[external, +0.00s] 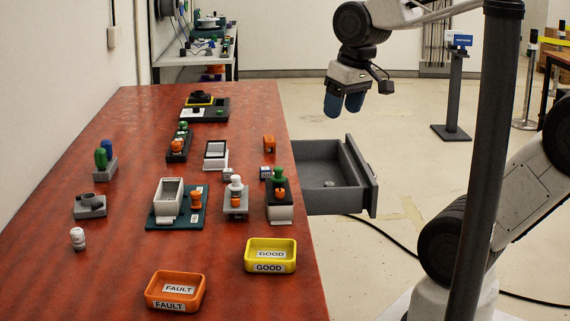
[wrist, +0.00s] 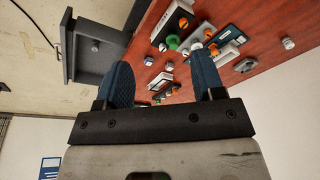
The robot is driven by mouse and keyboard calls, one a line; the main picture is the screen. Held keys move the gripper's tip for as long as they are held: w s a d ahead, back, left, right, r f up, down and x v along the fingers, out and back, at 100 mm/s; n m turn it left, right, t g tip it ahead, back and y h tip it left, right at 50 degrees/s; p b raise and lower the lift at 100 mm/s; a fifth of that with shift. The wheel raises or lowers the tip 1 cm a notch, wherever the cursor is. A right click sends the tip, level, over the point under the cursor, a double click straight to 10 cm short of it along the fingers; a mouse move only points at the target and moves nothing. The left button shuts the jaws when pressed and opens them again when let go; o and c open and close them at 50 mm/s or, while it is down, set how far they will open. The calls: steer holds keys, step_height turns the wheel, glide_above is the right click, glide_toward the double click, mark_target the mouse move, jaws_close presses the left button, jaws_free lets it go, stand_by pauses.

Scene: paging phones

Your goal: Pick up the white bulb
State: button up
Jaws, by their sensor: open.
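A white bulb-shaped piece (external: 236,183) stands upright in a grey holder (external: 235,204) with an orange knob, in the middle of the red table. Another small white piece (external: 77,238) stands alone near the table's left edge; it also shows in the wrist view (wrist: 288,43). I cannot tell for sure which one is the white bulb. My gripper (external: 343,104) is open and empty, its blue fingers pointing down, high up and to the right of the table. In the wrist view, my fingers (wrist: 162,62) are spread apart with nothing between them.
An open grey drawer (external: 358,188) juts from the table's right side with a small object inside. A yellow GOOD tray (external: 270,244) and an orange FAULT tray (external: 149,290) stand in front. Several holders with green and orange knobs crowd the middle. A dark pole (external: 485,160) stands at right.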

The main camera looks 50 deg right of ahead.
steer(key=w+a+f+m+g+y, duration=0.1)
steer(key=w+a+f+m+y, duration=0.35)
steer(key=w+a, duration=0.65)
steer(key=w+a+f+m+y, duration=0.3)
steer(key=w+a+m+y, duration=0.35)
steer(key=a, duration=0.65)
steer(key=m+t+y, duration=0.1)
steer(key=m+t, duration=0.3)
steer(key=m, duration=0.7)
glide_toward(79, 237)
steer(key=shift+w+a+f, duration=0.3)
steer(key=shift+w+f, duration=0.15)
steer(key=shift+w, duration=0.1)
steer(key=shift+w+a+f, duration=0.3)
steer(key=shift+w+f, duration=0.1)
steer(key=shift+w, duration=0.15)
steer(key=shift+x, duration=1.3)
steer(key=shift+x, duration=2.6)
